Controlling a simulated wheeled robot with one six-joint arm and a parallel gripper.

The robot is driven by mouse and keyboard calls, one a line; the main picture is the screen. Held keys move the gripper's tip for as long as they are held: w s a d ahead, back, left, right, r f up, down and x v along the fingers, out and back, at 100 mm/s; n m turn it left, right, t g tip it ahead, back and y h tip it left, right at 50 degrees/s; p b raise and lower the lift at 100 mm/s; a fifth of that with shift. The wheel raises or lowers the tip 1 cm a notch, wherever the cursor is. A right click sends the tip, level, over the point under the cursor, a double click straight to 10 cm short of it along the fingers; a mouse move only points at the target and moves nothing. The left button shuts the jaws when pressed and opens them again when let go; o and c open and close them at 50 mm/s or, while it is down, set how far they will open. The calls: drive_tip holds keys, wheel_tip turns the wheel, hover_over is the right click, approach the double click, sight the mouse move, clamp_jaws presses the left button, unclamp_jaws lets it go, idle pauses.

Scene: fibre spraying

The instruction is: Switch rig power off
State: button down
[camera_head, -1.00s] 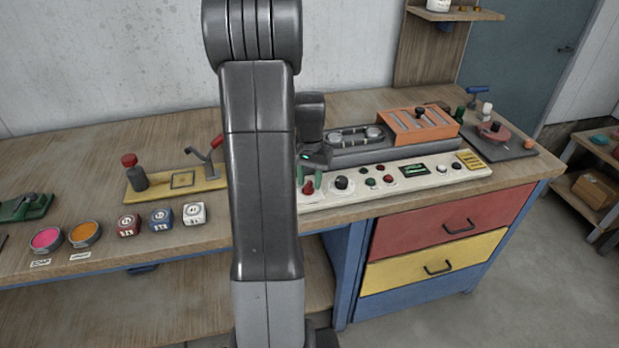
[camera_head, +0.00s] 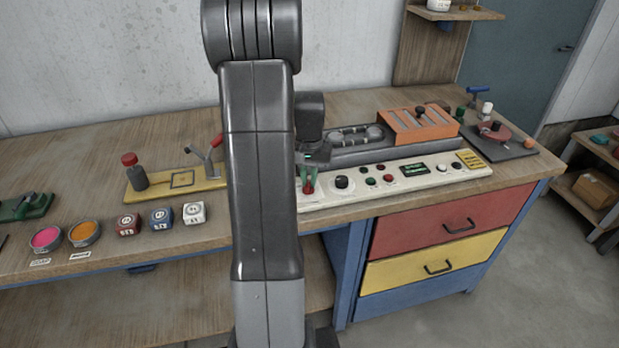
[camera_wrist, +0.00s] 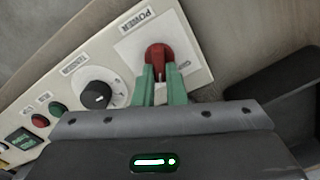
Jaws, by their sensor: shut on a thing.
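The red power knob (camera_wrist: 157,58) sits on a white plate marked POWER, at the end of the cream control panel. In the head view the knob (camera_head: 309,188) shows at the panel's left end, just below my fingers. My gripper (camera_wrist: 160,82) has green fingers shut on the knob, one on each side of it. In the head view my gripper (camera_head: 308,175) reaches down to the panel from behind my arm. The fingers hide part of the knob's plate and its lower label.
A black TENSION dial (camera_wrist: 97,96), green and red buttons and a small green display (camera_head: 415,170) lie along the panel. An orange slotted block (camera_head: 418,124) stands behind it. My arm hides part of the bench. Bench space left of the arm holds dice-like blocks (camera_head: 161,217).

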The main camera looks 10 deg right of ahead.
drive_tip(key=n, duration=0.6)
drive_tip(key=shift+a, duration=0.3)
drive_tip(key=n, duration=0.6)
drive_tip(key=shift+a+b, duration=0.2)
drive_tip(key=shift+b, duration=0.1)
drive_tip(key=c, duration=1.5)
unclamp_jaws()
wheel_tip(320, 180, up, 14)
drive_tip(key=shift+f, duration=0.1)
